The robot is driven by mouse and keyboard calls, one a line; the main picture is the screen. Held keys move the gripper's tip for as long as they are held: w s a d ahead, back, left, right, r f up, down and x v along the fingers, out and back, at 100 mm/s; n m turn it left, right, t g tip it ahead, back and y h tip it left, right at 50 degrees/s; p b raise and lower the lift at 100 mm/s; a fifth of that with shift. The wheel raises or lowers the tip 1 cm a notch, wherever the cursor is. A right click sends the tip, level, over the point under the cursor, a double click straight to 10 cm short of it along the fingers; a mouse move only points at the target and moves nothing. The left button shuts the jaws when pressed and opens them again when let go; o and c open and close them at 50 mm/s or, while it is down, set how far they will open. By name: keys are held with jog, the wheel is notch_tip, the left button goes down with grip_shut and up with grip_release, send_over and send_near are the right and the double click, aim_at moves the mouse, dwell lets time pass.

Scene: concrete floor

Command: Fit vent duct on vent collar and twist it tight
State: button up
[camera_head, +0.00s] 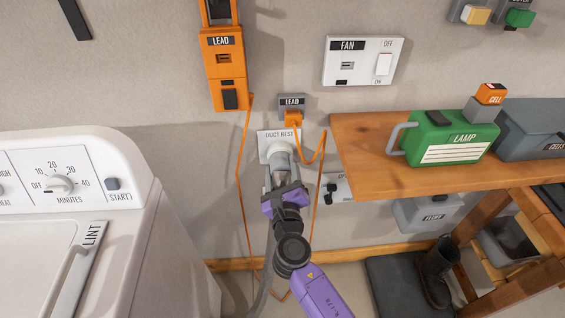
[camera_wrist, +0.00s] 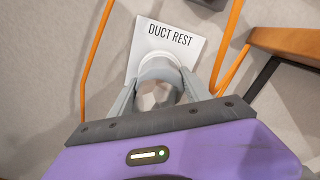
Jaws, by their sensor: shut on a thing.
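The vent duct (camera_head: 265,262) is a grey hose hanging down beside my arm, its end up at a white wall plate labelled DUCT REST (camera_head: 268,138). My gripper (camera_head: 281,178) reaches up to that end and is shut on it. In the wrist view my gripper (camera_wrist: 160,88) has one grey finger on each side of the duct's round grey end (camera_wrist: 163,68), against the DUCT REST plate (camera_wrist: 148,37). I cannot tell whether the end still sits on the rest. I cannot make out the vent collar; a white wall fitting (camera_head: 335,188) right of my gripper is partly hidden.
A white dryer (camera_head: 130,240) stands left. A wooden bench (camera_head: 375,165) with a green lamp box (camera_head: 450,138) stands close on the right. A FAN switch (camera_head: 363,60) is above.

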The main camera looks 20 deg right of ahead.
aim_at(282, 173)
jog(key=shift+s+a, duration=0.2)
jog(key=shift+s, duration=0.35)
dwell(0.4)
jog(key=shift+p+v, duration=0.8)
jog(key=shift+v, duration=1.05)
jog(key=shift+s, duration=0.15)
jog(key=p+v, duration=0.1)
jog(key=v, duration=0.4)
notch_tip(282, 173, down, 24)
jog(key=b, duration=1.9)
jog(key=shift+b, duration=0.3)
jog(key=shift+w, duration=0.3)
jog(key=shift+b+x, duration=0.45)
jog(key=shift+x, duration=2.35)
